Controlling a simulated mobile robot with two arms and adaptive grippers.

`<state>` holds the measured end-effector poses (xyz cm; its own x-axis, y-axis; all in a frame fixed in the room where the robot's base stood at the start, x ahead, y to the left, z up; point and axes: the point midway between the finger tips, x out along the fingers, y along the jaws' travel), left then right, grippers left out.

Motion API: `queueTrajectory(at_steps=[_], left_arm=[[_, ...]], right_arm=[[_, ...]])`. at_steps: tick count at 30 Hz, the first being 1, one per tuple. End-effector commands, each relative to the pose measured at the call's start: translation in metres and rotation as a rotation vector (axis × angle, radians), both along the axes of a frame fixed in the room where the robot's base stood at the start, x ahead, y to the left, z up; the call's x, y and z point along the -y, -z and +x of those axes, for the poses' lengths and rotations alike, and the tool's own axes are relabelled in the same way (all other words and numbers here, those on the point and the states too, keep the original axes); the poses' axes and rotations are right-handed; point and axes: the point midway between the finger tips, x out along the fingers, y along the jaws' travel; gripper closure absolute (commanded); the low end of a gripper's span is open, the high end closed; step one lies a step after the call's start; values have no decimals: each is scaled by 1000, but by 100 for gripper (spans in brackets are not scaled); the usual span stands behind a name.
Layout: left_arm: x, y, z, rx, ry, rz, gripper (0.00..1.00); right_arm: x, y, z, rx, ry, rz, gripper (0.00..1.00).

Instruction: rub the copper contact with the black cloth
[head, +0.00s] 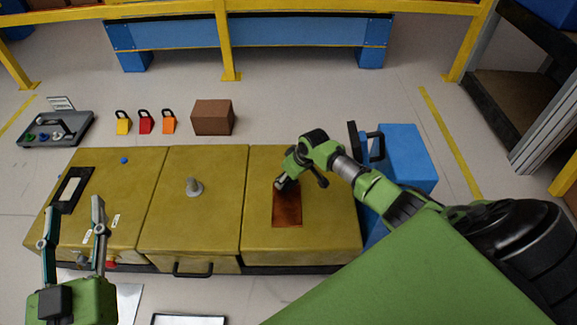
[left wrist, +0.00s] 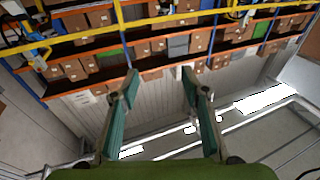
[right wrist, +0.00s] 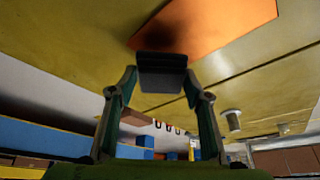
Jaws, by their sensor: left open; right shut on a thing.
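The copper contact (head: 287,208) is a flat reddish plate on the right section of the yellow dashboard module (head: 340,240). It shows orange in the right wrist view (right wrist: 225,25), with a dark shadow along its near edge. My right gripper (head: 283,183) is at the plate's far end, shut on the black cloth. The cloth (right wrist: 162,72) shows as a dark folded block between the fingertips, close against the plate; I cannot tell whether it touches. My left gripper (head: 72,225) is open and empty over the module's left end; its spread fingers show in the left wrist view (left wrist: 160,82).
A grey knob (head: 193,187) stands on the middle section. Behind the module are a brown box (head: 213,117), several padlocks (head: 145,122) and a grey tray (head: 55,130). A blue box (head: 408,155) stands at the right. Yellow rails (head: 228,45) lie farther back.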

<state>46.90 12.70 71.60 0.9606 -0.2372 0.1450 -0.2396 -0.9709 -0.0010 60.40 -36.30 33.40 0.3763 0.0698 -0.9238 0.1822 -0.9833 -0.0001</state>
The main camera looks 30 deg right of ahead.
Motion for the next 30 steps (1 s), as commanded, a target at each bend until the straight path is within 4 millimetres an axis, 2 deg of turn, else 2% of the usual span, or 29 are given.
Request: queueTrajectory(at_steps=[15, 30], left_arm=[[-7, 46, -1, -213, -14, 55, 58], [-15, 89, -13, -411, -26, 105, 58]], right_arm=[[-1, -9, 0, 0, 1, 0, 72], [-2, -16, 0, 0, 1, 0, 72]])
